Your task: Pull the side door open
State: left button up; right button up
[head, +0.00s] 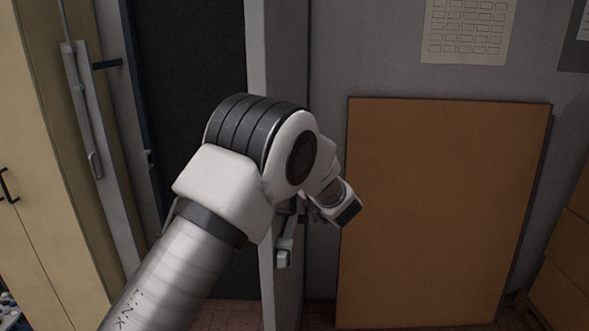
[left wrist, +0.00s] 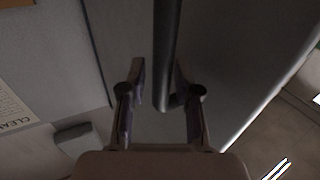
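The grey door stands with its pale edge (head: 257,55) toward me in the head view, beside a dark opening (head: 190,60). Its grey face and bright edge fill much of the left wrist view (left wrist: 225,60). A dark bar handle (left wrist: 167,40) runs down between the two fingers of my left gripper (left wrist: 159,70). The fingers are apart, one on each side of the bar, with a gap on the left; contact on the right is unclear. In the head view my left arm hides most of the gripper and the handle. My right gripper is out of view.
A brown board (head: 445,210) leans on the grey wall to the right. A printed sheet (head: 468,30) hangs above it. Pale yellow cabinets (head: 35,130) stand at the left. Brown boxes (head: 565,265) are at the far right. Reddish floor shows at the bottom.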

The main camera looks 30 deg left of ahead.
pick_arm(q)
jog(key=v, duration=0.7)
jog(key=shift+f, duration=0.35)
jog(key=shift+d, duration=0.15)
jog(key=s+f+m+h+b, duration=0.2)
jog(key=s+f+m+h, duration=0.2)
jog(key=f, duration=1.2)
jog(key=s+f+m+h+b, duration=0.2)
jog(key=s+f+m+h, duration=0.15)
jog(key=f, duration=1.15)
jog(key=s+d+f+m+g+h+b, duration=0.1)
jog(key=s+d+f+g+h+b, duration=0.2)
jog(key=s+f, duration=0.75)
jog(key=s+f+m+g+h+b, duration=0.15)
jog(key=s+f+g, duration=0.25)
jog(key=s+f, duration=0.6)
jog(key=s+d+f+g+h, duration=0.1)
jog(key=s, duration=0.6)
jog(key=s+d+g+h, duration=0.2)
jog(key=s, duration=0.5)
jog(key=shift+d+f+m+g, duration=0.15)
jog(key=shift+f+m+g, duration=0.15)
jog(key=shift+f, duration=0.1)
